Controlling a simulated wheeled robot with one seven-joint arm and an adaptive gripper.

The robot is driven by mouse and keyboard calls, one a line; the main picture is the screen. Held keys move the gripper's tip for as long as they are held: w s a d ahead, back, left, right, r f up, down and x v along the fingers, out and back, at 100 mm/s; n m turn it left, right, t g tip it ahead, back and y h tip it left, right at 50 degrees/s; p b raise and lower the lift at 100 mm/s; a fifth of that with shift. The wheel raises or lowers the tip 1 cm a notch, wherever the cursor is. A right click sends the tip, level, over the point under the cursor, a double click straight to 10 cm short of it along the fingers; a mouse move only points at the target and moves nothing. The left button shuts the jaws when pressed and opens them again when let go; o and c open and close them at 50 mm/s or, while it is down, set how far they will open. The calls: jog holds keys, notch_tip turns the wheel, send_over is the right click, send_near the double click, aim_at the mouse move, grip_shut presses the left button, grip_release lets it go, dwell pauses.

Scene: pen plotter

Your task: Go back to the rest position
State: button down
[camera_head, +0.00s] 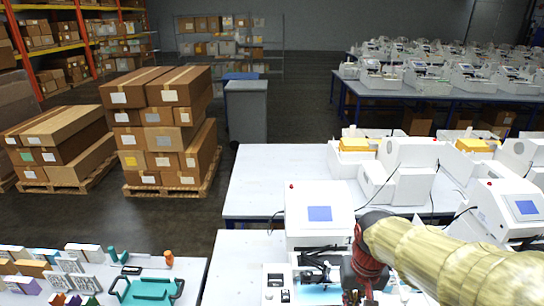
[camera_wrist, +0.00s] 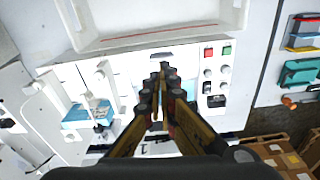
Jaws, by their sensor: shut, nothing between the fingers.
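My gripper (camera_wrist: 160,75) is shut and empty in the wrist view, its fingertips meeting. It hangs over the front of a white pen plotter machine. In the head view this machine (camera_head: 318,208) stands on the near white table, with a blue screen on its sloped top. My arm comes in from the right edge, and the gripper's tips are cut off at the bottom of the head view. A control panel (camera_wrist: 215,75) with red, green and black buttons lies to the right of the fingers in the wrist view. I cannot tell whether the fingers touch the machine.
A left table holds boxes and a teal tray (camera_head: 150,289). A second white machine (camera_head: 505,208) stands to the right. More machines fill tables behind. Stacked cartons (camera_head: 160,115) on pallets and a grey bin (camera_head: 246,110) stand back left. Dark floor between is clear.

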jog(key=s+f+n+t+b, duration=0.1)
jog(key=s+f+t+b, duration=0.2)
jog(key=s+b, duration=0.8)
jog(key=shift+s+t+b, duration=0.3)
jog(key=shift+t+b, duration=0.25)
jog(key=shift+t, duration=0.25)
jog(key=c, duration=2.6)
grip_release()
jog(key=shift+r, duration=0.1)
